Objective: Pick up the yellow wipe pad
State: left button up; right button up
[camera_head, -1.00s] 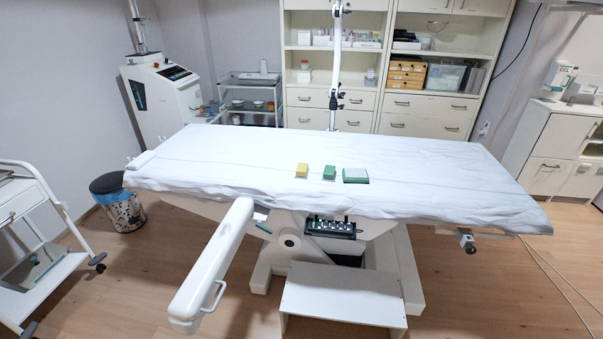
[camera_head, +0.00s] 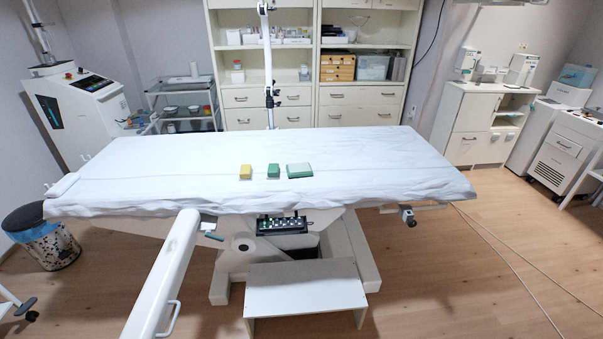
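The yellow wipe pad (camera_head: 246,172) is a small block lying on the white sheet of the couch (camera_head: 400,165), left of two other pads. A green pad (camera_head: 273,171) lies just to its right. A larger green and white pad (camera_head: 300,170) lies further right. The pads are apart from each other, near the middle of the couch. Neither of my grippers is in view.
A white step stool (camera_head: 305,287) stands on the floor before the couch. A white couch arm (camera_head: 168,275) juts toward me at left. A bin (camera_head: 42,238) stands at the far left. The wooden floor at right is clear apart from thin cables (camera_head: 510,272).

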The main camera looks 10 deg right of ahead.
aim_at(246, 171)
jog(key=i+j, duration=0.15)
jog(key=j, duration=0.25)
jog(key=i+j+z, duration=0.1)
jog(key=j, duration=0.3)
jog(key=i+j, duration=0.15)
jog(key=j, duration=0.25)
jog(key=i+j+z, duration=0.25)
jog(key=j, duration=1)
jog(key=j+z, duration=0.25)
jog(key=j, duration=0.95)
jog(key=i+j+z, duration=0.15)
jog(key=i+j, duration=0.2)
jog(key=i+j+z, duration=0.15)
jog(key=i+j, duration=0.2)
jog(key=j, duration=0.15)
jog(key=i+j+z, duration=0.15)
jog(key=i+j, duration=0.15)
jog(key=j, duration=0.15)
